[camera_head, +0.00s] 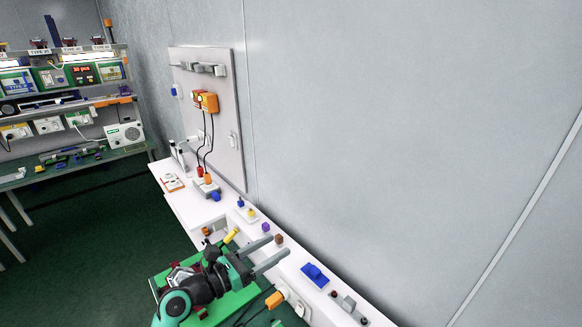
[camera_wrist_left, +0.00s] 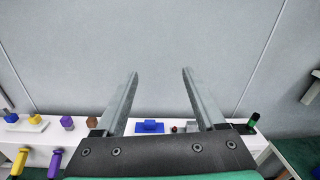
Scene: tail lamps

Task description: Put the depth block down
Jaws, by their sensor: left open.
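My left gripper (camera_head: 279,246) is open, and nothing shows between its two long grey fingers. In the left wrist view the same gripper (camera_wrist_left: 160,72) has its fingers apart, with bare wall beyond them. I cannot tell for sure which piece is the depth block. A blue block with a raised middle (camera_head: 314,274) sits on the white bench; it also shows in the left wrist view (camera_wrist_left: 150,127), lower down between the fingers. A purple block (camera_head: 266,227) and a brown block (camera_head: 279,239) sit on the bench near the fingers. My right gripper is out of view.
A white plate with blue and yellow pieces (camera_head: 246,212) is farther along the narrow white bench (camera_head: 184,203). A grey wall (camera_head: 400,120) rises behind it. A panel (camera_head: 226,125) with orange boxes stands at the far end. Small knobs and a grey block (camera_head: 348,304) lie near.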

